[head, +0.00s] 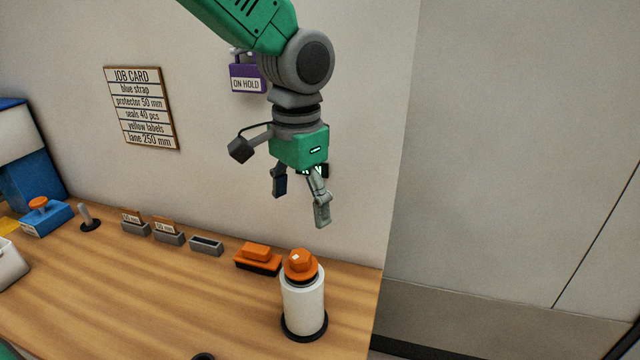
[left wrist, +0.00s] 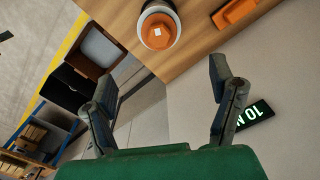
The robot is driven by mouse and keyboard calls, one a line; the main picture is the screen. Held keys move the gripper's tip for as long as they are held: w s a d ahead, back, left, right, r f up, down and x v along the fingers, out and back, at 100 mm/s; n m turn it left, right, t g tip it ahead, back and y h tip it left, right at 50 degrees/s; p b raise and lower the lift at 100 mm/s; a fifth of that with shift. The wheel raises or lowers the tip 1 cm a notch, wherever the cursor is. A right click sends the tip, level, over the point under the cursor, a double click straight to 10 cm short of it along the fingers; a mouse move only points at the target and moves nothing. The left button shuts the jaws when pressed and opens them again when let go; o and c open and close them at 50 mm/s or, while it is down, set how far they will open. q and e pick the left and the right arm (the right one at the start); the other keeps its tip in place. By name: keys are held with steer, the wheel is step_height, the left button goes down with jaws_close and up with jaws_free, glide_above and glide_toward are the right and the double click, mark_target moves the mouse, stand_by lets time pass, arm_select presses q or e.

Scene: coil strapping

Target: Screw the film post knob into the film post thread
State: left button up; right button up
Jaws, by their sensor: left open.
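The orange film post knob (head: 300,264) sits on top of the white film roll (head: 303,303), which stands upright on a black round base near the bench's right end. The knob has a small white square on top and also shows in the left wrist view (left wrist: 158,31). The thread is hidden beneath the knob. My left gripper (head: 300,205) is open and empty, above the knob and apart from it. In the left wrist view its two fingers (left wrist: 162,85) are spread wide. My right gripper is not in view.
An orange block (head: 257,255) on a dark base lies left of the roll. Small grey holders (head: 206,246), a black-based peg (head: 88,217) and a blue device (head: 45,217) stand further left. A purple ON HOLD sign (head: 247,79) and a job card (head: 140,107) hang on the wall.

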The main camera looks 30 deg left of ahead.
mark_target(301, 253)
arm_select(q)
step_height(301, 253, down, 14)
steer(key=shift+s+r+b, duration=0.1)
steer(key=shift+r+b, duration=0.05)
steer(key=shift+b, duration=0.15)
stand_by(0.3)
steer(key=c, duration=1.8)
steer(key=shift+o, duration=0.2)
steer(key=shift+r+m+p, duration=0.2)
steer(key=shift+m+p, duration=0.7)
steer(key=shift+p, duration=0.05)
steer(key=m+p, duration=0.3)
steer(key=m, duration=0.1)
steer(key=shift+m+p, duration=0.55)
steer(key=shift+m, duration=0.35)
steer(key=shift+f+m, duration=0.2)
steer(key=shift+m, duration=0.1)
